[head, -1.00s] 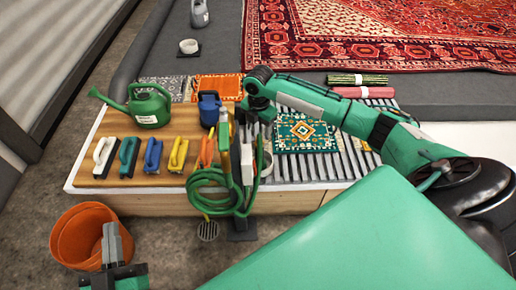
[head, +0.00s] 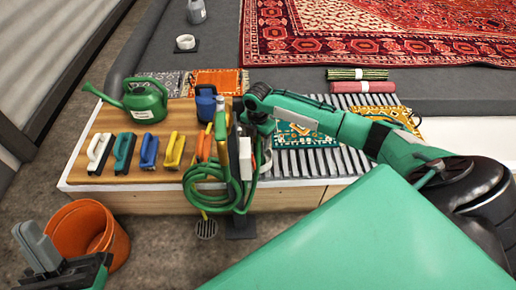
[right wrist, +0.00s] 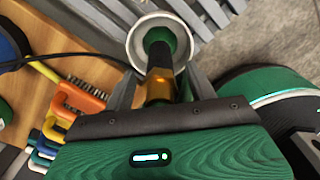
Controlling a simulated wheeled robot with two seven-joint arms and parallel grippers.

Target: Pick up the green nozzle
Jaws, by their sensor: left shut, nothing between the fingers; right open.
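The green nozzle (right wrist: 160,38) shows in the right wrist view as a green end with a brass-coloured collar (right wrist: 160,82). Its green end lies within the outline of a white ring or cup (right wrist: 135,42); I cannot tell whether they touch. My right gripper (right wrist: 160,92) is open, with a finger on either side of the collar. In the head view my right gripper (head: 244,150) points down at the bench's front edge; the nozzle is not clearly visible there. My left gripper (head: 36,246) is shut and empty at lower left, in front of the orange bucket.
A coiled green hose (head: 205,185) hangs at the bench front, close to my right gripper. Several brushes (head: 148,150), a green watering can (head: 146,101) and a blue container (head: 206,103) stand on the wooden bench (head: 105,121). An orange bucket (head: 95,228) stands on the floor.

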